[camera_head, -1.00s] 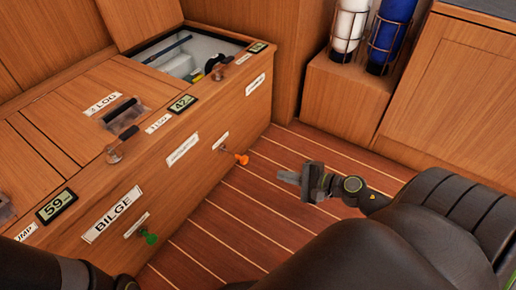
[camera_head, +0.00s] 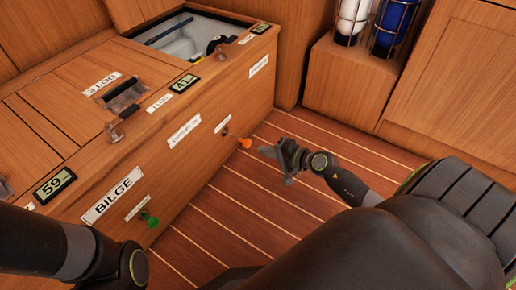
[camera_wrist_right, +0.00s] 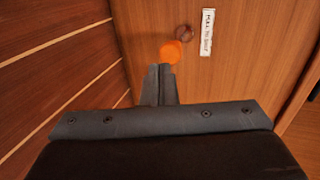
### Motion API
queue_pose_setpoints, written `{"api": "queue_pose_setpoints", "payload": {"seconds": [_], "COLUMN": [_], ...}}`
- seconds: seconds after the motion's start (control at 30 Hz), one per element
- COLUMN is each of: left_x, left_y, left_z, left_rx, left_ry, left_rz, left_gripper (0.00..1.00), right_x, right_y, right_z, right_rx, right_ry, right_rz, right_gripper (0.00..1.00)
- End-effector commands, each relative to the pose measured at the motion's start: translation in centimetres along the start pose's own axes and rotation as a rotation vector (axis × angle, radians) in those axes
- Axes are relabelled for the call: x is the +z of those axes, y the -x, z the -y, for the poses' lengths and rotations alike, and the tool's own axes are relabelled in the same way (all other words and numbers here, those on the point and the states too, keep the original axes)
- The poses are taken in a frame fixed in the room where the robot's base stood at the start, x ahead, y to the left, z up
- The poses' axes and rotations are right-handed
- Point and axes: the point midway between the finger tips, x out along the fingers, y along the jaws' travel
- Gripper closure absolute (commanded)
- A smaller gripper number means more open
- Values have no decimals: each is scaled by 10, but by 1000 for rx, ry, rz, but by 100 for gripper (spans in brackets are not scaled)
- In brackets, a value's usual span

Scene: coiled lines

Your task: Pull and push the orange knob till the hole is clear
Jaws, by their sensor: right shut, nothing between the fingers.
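The orange knob (camera_head: 245,143) stands out from the front of the wooden locker (camera_head: 200,160), low and toward its right end. In the right wrist view the orange knob (camera_wrist_right: 171,51) is just beyond my fingertips, with a brownish round fitting (camera_wrist_right: 184,33) behind it. My right gripper (camera_head: 268,151) is shut and empty, a little to the right of the knob in the head view. The right wrist view shows its fingers (camera_wrist_right: 159,72) pressed together. The hole is not something I can pick out. My left arm shows at the lower left; its gripper is out of view.
A green knob (camera_head: 150,218) sits low on the locker front near the BILGE label (camera_head: 112,196). An open compartment (camera_head: 190,40) is at the locker's back right. Caged white and blue cylinders (camera_head: 392,25) stand at the back. The striped floor (camera_head: 290,200) is clear.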

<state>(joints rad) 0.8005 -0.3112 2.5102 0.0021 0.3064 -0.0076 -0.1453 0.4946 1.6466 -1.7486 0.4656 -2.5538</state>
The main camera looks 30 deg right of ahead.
Motion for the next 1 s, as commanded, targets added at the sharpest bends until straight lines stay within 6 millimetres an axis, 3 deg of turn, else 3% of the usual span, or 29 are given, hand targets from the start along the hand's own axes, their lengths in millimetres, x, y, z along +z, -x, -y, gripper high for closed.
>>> {"api": "queue_pose_setpoints", "payload": {"seconds": [0.2, 0.73, 1.0], "left_x": [-2, -2, -4], "left_y": [5, 6, 11], "left_z": [1, 1, 2], "left_rx": [-3, -17, -16], "left_ry": [1, 8, 9], "left_rz": [3, 3, 7], "left_gripper": [64, 64, 64], "right_x": [0, 0, 0], "right_y": [-26, -35, -77], "right_z": [8, 12, 27], "right_rx": [-2, -2, -3], "right_ry": [1, -1, 0], "right_rz": [1, 0, 0], "right_gripper": [100, 100, 100]}}
